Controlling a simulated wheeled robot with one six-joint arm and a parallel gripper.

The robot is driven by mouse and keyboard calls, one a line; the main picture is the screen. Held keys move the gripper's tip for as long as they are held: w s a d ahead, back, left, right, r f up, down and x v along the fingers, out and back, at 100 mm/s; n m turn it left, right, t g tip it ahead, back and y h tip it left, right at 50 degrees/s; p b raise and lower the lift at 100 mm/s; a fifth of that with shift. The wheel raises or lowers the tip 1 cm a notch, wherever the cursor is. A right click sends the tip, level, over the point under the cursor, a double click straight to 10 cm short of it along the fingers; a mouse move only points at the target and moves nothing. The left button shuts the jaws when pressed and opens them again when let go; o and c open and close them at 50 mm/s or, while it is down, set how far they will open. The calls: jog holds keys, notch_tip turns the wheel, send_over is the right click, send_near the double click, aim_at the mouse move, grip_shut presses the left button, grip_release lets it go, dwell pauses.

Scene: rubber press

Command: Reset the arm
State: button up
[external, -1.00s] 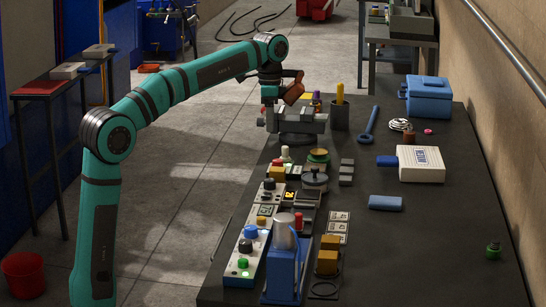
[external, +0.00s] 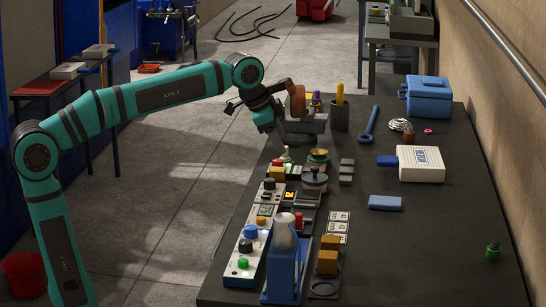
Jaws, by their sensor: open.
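My gripper (external: 279,143) is at the end of my teal and black arm, in the external view. It points down and to the right at the near left side of the grey vise-like device (external: 312,124) on the dark bench (external: 425,250). The gripper is open, and I see nothing held in it. Its fingertips are small and partly lost against the bench items, so I cannot tell whether they touch anything. A reddish-brown part (external: 296,97) stands by the vise, just right of my wrist.
Below the gripper are control boxes with buttons (external: 248,250), a blue press (external: 285,265) and small yellow blocks (external: 328,258). A blue toolbox (external: 428,97) and a white carton (external: 420,164) stand to the right.

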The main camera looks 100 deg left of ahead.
jog(key=s+d+f+t+h, duration=0.1)
jog(key=s+d+t, duration=0.3)
jog(key=d, duration=0.6)
jog(key=s+d+f+t+h, duration=0.1)
jog(key=s+d+t, duration=0.3)
jog(key=d, duration=0.7)
jog(key=s+d+f+m+t, duration=0.1)
jog(key=s+d+t, duration=0.3)
jog(key=s+d, duration=0.3)
jog(key=d, duration=0.3)
jog(key=shift+d+f+t+h, duration=0.3)
jog(key=shift+d+t+h, duration=0.1)
